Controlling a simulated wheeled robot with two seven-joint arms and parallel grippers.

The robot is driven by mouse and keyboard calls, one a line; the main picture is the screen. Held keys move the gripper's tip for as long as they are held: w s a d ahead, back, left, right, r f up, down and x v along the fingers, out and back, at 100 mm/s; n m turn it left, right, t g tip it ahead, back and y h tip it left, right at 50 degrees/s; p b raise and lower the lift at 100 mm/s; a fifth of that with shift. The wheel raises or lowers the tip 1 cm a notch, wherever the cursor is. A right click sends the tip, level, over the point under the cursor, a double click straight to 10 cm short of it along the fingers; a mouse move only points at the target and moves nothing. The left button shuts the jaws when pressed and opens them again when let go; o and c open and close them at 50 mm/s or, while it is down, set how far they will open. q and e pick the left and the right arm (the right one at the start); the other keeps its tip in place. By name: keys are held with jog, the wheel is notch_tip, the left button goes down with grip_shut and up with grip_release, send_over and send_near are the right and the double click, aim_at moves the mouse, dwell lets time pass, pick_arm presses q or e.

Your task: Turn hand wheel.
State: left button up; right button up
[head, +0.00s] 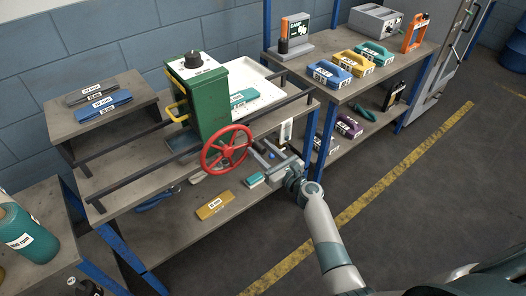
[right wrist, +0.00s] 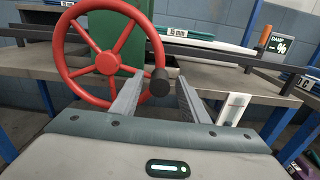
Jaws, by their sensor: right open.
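The red hand wheel (head: 226,151) stands upright on the front of the green box (head: 213,103), and shows large in the right wrist view (right wrist: 106,62). A dark round knob (right wrist: 160,83) sticks out at the wheel's right rim. My right gripper (head: 262,149) is open at the right side of the wheel. In the right wrist view its two fingers point toward the wheel. The knob appears in the gap between them, nearer the left finger; contact cannot be told. My left gripper does not show.
Dark rails (head: 120,143) run along the bench beside the box. A white tray (head: 262,93) lies behind it. The lower shelf holds a tan block (head: 214,207). A right-hand shelf unit (head: 345,92) carries several coloured handled blocks. The floor in front is open.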

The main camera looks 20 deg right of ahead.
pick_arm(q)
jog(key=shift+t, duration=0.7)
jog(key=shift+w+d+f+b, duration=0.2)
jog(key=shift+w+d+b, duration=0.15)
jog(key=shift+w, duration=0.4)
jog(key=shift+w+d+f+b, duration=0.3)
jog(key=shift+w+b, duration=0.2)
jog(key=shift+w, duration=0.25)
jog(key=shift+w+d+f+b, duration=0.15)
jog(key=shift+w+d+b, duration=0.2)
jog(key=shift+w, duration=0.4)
pick_arm(e)
jog(key=v, duration=1.7)
jog(key=shift+s, duration=0.15)
